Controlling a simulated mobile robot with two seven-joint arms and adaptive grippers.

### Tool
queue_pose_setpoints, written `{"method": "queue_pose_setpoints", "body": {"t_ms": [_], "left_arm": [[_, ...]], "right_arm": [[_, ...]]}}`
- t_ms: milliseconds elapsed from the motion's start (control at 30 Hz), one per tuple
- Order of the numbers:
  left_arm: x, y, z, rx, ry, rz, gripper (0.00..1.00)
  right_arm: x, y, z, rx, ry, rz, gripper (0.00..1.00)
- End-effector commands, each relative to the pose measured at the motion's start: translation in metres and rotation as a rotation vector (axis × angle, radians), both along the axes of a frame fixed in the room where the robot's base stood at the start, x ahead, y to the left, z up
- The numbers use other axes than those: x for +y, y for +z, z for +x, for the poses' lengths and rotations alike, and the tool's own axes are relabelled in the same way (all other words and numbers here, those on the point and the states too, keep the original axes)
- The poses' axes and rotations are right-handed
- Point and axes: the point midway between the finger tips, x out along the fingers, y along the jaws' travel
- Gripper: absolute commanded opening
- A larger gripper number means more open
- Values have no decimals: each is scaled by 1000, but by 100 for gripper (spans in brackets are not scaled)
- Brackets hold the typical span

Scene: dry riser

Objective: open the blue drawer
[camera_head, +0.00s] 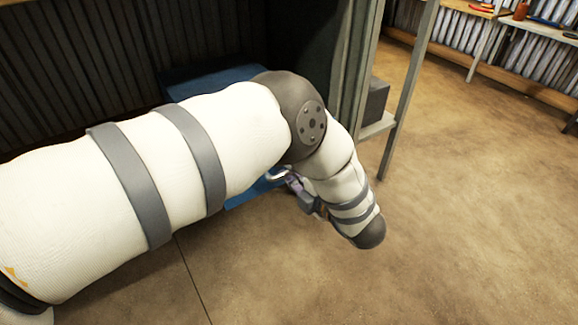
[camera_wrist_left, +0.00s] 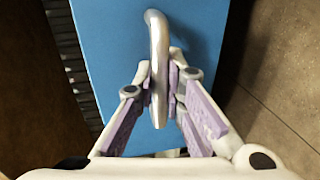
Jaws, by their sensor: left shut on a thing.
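The blue drawer (camera_head: 212,82) is mostly hidden behind my left arm in the head view; its top and a lower strip of its front show. In the left wrist view the blue drawer (camera_wrist_left: 110,60) fills the middle, with a metal bar handle (camera_wrist_left: 157,50) on it. My left gripper (camera_wrist_left: 160,92) is shut on the handle, with its purple-padded fingers on either side of the bar. In the head view my left gripper (camera_head: 290,180) shows small beside the drawer front, partly covered by the arm. My right gripper is not in view.
A dark corrugated wall (camera_head: 70,70) stands at the back left. A grey shelf post (camera_head: 408,85) and a low shelf with a dark box (camera_head: 376,100) are right of the drawer. The brown floor (camera_head: 460,220) is clear at the front and right.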

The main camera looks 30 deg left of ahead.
Motion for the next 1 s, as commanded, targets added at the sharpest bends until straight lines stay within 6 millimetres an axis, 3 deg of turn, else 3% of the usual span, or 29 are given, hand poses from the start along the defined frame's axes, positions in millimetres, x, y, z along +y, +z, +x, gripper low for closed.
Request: {"method": "queue_pose_setpoints", "body": {"t_ms": [133, 167, 200, 533, 1000], "left_arm": [[1, 0, 0, 0, 2, 1, 0], [1, 0, 0, 0, 2, 1, 15], [1, 0, 0, 0, 2, 1, 20], [-4, 1, -1, 0, 0, -1, 20], [-99, 23, -41, 0, 0, 0, 20]], "right_arm": [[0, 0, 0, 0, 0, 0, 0], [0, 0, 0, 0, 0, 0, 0], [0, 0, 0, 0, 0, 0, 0], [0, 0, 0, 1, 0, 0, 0], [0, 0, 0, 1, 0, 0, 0]]}}
